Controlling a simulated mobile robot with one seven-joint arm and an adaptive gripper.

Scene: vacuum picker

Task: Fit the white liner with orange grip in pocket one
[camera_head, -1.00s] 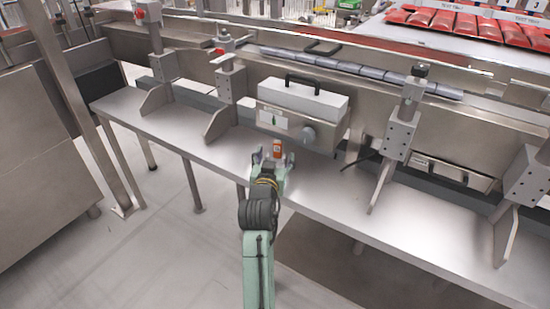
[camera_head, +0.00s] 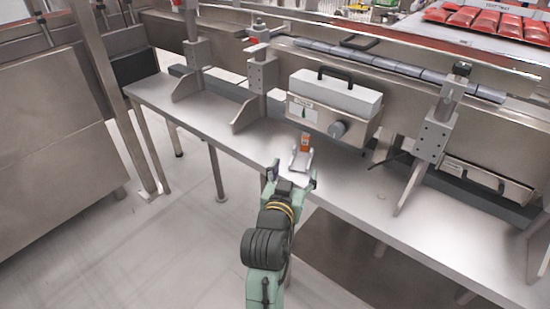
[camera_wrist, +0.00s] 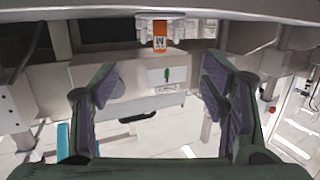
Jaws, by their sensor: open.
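The white liner with the orange grip (camera_head: 301,158) rests on the steel ledge in front of a white-topped box. Its orange grip (camera_head: 305,142) points toward the box. In the wrist view the orange grip (camera_wrist: 160,36) and the white part beside it show at the top middle, beyond the fingers. I cannot make out which opening is pocket one.
The steel box (camera_head: 335,98) with a black handle and round knob (camera_head: 337,130) stands behind the liner. Upright brackets (camera_head: 262,88) rise from the ledge (camera_head: 345,185) on both sides. A dark cable (camera_head: 388,160) lies to the right. The ledge around the liner is clear.

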